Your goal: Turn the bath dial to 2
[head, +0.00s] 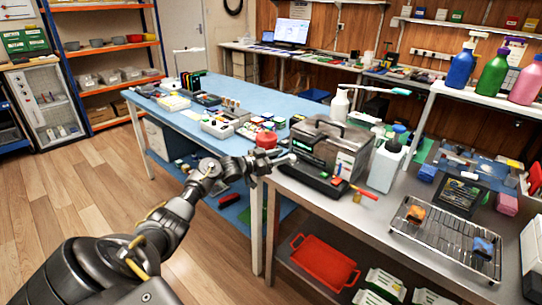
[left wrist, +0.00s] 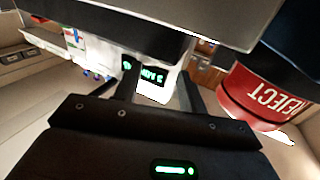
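The bath (head: 338,150) is a grey box-shaped unit with a dark control strip in front, at the corner of the metal bench in the head view. My left gripper (head: 286,159) is at the left side of the bath's front. In the left wrist view its two dark fingers (left wrist: 160,88) stand apart, with a pale gap between them. A small panel with green lettering (left wrist: 152,75) shows by the fingertips; I cannot read it surely. I cannot make out the dial or whether the fingers touch it. My right gripper is not in view.
A red bin marked REJECT (left wrist: 255,95) is close beside the gripper; it shows behind it in the head view (head: 266,138). A white bottle (head: 385,165) stands right of the bath. A wire rack (head: 440,235) lies further right. A blue table (head: 250,98) is behind.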

